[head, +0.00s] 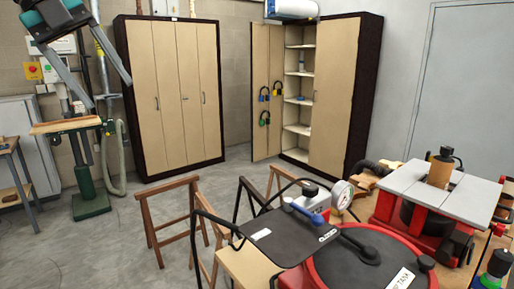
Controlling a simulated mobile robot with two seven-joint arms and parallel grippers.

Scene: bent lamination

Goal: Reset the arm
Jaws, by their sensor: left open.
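My left gripper (107,93) hangs in the upper left corner of the head view. Its two long grey fingers point down and to the right and stand wide apart. Nothing is between them. It is high in the picture, in front of the wall and a green machine on a stand. My right gripper and arm do not show.
At the lower right stand a red machine with a grey top (440,195), a black-and-red round unit (365,265) and a black plate (285,235) with a gauge. Wooden trestles (150,225) stand centre left. A closed cabinet (175,95) and an open one (340,90) line the back.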

